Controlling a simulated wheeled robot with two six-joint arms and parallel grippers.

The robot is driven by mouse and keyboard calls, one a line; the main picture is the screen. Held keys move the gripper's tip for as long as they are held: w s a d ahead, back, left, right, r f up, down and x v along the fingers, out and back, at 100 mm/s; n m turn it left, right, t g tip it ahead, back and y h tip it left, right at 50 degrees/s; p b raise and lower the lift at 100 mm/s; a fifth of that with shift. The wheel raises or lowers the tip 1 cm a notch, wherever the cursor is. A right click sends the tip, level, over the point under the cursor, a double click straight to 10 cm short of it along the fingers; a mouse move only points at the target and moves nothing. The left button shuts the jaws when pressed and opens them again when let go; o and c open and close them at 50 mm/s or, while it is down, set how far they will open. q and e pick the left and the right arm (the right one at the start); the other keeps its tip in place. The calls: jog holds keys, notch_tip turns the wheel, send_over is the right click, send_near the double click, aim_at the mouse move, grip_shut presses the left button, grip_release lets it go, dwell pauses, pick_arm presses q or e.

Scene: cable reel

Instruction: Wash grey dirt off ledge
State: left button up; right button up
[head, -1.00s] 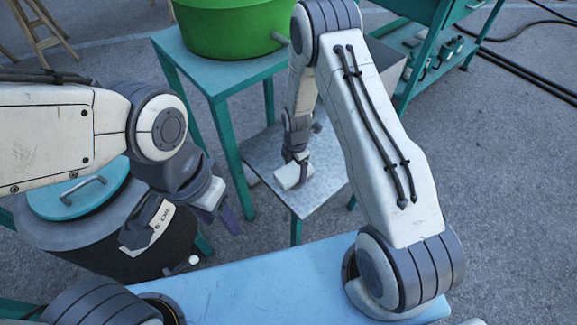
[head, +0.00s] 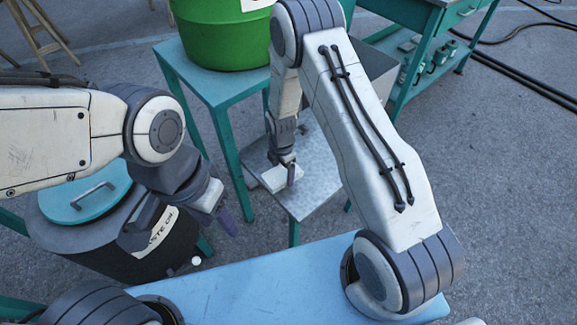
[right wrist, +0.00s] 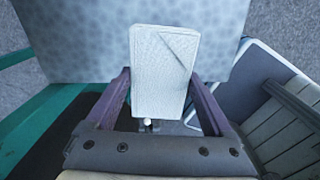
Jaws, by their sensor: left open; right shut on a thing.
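A low grey metal ledge (head: 323,182) with a mottled surface stands behind the blue surface in the head view. It also fills the top of the right wrist view (right wrist: 85,40). My right gripper (head: 284,174) is shut on a white rectangular pad (right wrist: 160,75). In the head view the pad (head: 270,181) is over the ledge's left edge; whether it touches is unclear. I cannot tell grey dirt from the ledge's own mottling. My left gripper (head: 228,218) is open and empty, pointing down beside a dark drum, with its purple fingers overlapping in view.
A green tub (head: 215,40) stands on a teal table (head: 215,85) behind the ledge. The dark waste oil drum (head: 120,255) with a teal lid is at left. A teal workbench (head: 415,70) stands at upper right. Black cables (head: 530,75) lie on the ground there.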

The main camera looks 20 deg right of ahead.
jog(key=shift+r+p, duration=0.8)
jog(key=shift+r, duration=0.55)
